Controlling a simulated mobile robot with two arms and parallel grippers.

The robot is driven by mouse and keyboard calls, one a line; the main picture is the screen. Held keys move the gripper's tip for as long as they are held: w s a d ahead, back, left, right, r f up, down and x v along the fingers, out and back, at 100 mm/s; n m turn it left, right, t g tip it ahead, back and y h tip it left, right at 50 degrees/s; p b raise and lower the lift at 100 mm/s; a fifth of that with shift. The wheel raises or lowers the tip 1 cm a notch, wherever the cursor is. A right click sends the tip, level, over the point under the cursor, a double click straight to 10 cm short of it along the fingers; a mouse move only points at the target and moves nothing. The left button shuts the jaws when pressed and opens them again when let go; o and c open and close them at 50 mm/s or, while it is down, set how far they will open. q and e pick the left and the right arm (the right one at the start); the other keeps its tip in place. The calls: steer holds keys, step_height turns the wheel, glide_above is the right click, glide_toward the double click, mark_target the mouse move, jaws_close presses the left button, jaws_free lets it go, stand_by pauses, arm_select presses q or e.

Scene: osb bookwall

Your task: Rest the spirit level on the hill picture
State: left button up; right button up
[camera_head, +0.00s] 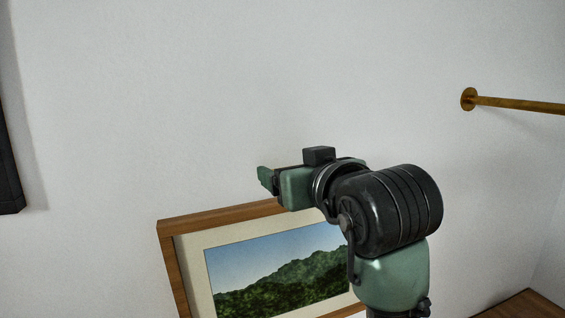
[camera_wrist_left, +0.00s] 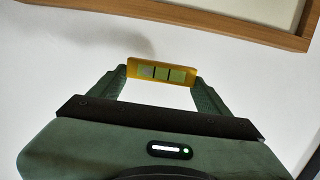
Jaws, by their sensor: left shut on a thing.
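The hill picture (camera_head: 285,270), green hills under a blue sky in a wooden frame, is on the white wall low in the head view. The frame's edge and one corner also show at the top of the left wrist view (camera_wrist_left: 245,28). My left gripper (camera_head: 268,180) is in front of the wall near the picture's top edge. It is shut on the yellow spirit level (camera_wrist_left: 160,72), which has pale green windows and lies across the fingertips. A gap shows between level and frame in the wrist view. The level cannot be made out in the head view. My right gripper is not in view.
A brass rod (camera_head: 515,104) sticks out from a round mount on the wall at the right. A dark upright panel (camera_head: 9,150) stands at the left edge. A wooden surface (camera_head: 525,305) shows at the lower right. The wall above the picture is bare.

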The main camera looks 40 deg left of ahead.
arm_select(q)
steer(key=shift+w+a+f+b, duration=0.3)
steer(key=shift+a+f, duration=0.1)
steer(key=shift+a, duration=0.1)
steer(key=shift+w+a+f+b, duration=0.25)
steer(key=shift+a+f+b, duration=0.1)
steer(key=shift+a, duration=0.1)
steer(key=f+b, duration=0.1)
steer(key=a+f+b, duration=0.1)
steer(key=w+f, duration=0.1)
steer(key=shift+a+f+b, duration=0.2)
steer(key=shift+a+b, duration=0.1)
steer(key=shift+b, duration=0.1)
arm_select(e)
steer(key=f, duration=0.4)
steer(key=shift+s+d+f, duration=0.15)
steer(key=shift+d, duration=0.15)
arm_select(q)
steer(key=shift+f, duration=0.2)
steer(key=o, duration=1.5)
